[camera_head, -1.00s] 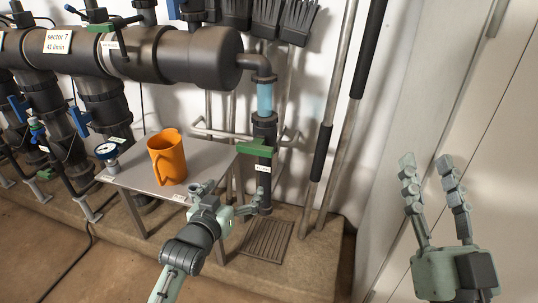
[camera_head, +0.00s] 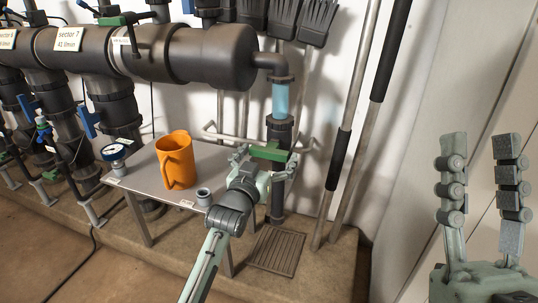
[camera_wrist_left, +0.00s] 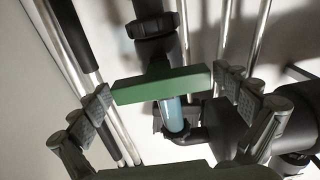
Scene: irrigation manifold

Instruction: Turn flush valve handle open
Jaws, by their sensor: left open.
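The flush valve's green handle (camera_head: 269,152) lies crosswise on the dark vertical pipe below the blue sight tube (camera_head: 279,100). My left gripper (camera_head: 265,161) is open at the handle, with one finger near each end. In the left wrist view the green handle (camera_wrist_left: 160,85) spans the space between the two open fingers. Its left end is close to the left fingers; I cannot tell whether they touch. My right gripper (camera_head: 481,142) is open and empty at the right, away from the valve.
An orange jug (camera_head: 176,160), a small grey cup (camera_head: 204,197) and a pressure gauge (camera_head: 113,152) are on the grey bench (camera_head: 140,181) left of my left arm. A floor grate (camera_head: 276,251) lies below the valve. Long poles (camera_head: 366,110) lean on the wall at right.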

